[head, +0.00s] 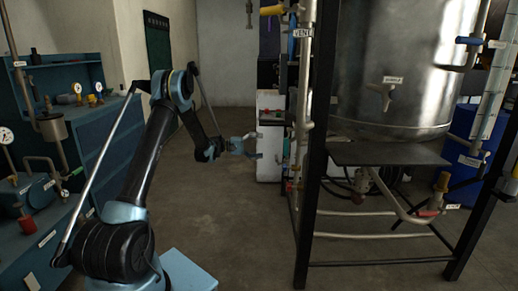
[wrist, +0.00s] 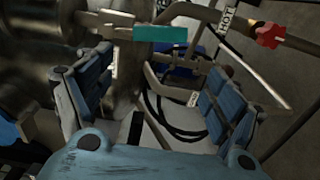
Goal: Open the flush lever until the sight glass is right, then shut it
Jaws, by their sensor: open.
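My gripper (head: 252,146) is open and empty, left of the vessel's pipework in the head view. In the wrist view its fingers stand wide apart (wrist: 157,68). A teal lever (wrist: 160,34) on a pipe shows beyond the fingers, apart from them. I read no flush label, so I cannot tell if it is the flush lever. In the head view a green handle (head: 286,147) is on the pipe stack just right of my gripper. A pale graduated tube (head: 494,100), possibly the sight glass, stands at the far right; its level is unclear.
A steel vessel (head: 405,60) sits in a black frame (head: 316,150). Other valves include a sample tap (head: 386,92), a blue lever (head: 468,41) and a red handle (wrist: 268,34) near a HOT tag (wrist: 227,20). A blue bench (head: 90,140) stands left. The floor between is clear.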

